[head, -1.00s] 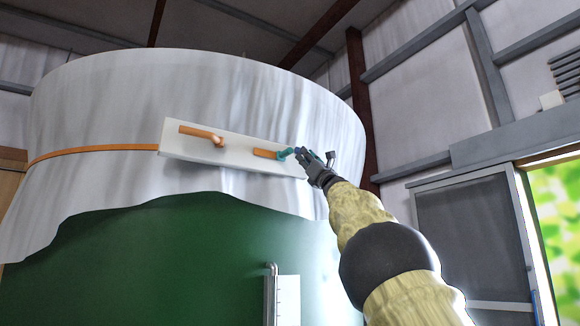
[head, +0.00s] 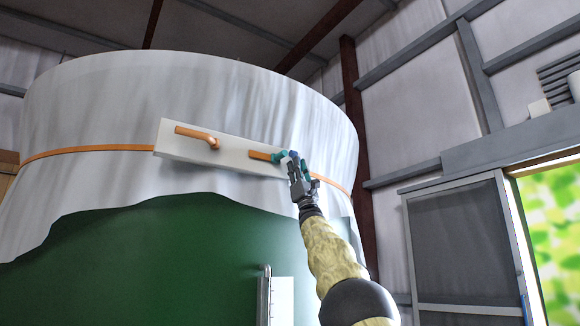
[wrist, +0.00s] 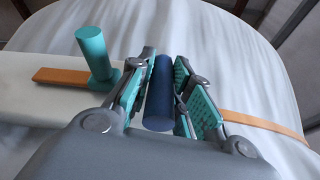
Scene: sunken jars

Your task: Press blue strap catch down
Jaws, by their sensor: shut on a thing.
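The blue strap catch is a dark blue round peg (wrist: 160,95) at the right end of a white plate (head: 185,150) on the large jar's cloth cover. In the wrist view it stands between the teal-lined fingers of my gripper (wrist: 164,64), which is shut on it. In the head view my gripper (head: 297,166) points up at the plate's right end, with a little of the blue peg (head: 292,154) showing at the fingertips. The peg's foot is hidden by my gripper.
A teal peg (wrist: 93,52) on an orange bar stands close left of my fingers. An orange peg (head: 213,142) sits farther left. An orange strap (head: 80,151) rings the white cover (head: 230,90) over the green jar (head: 150,245). Space right of the jar is open.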

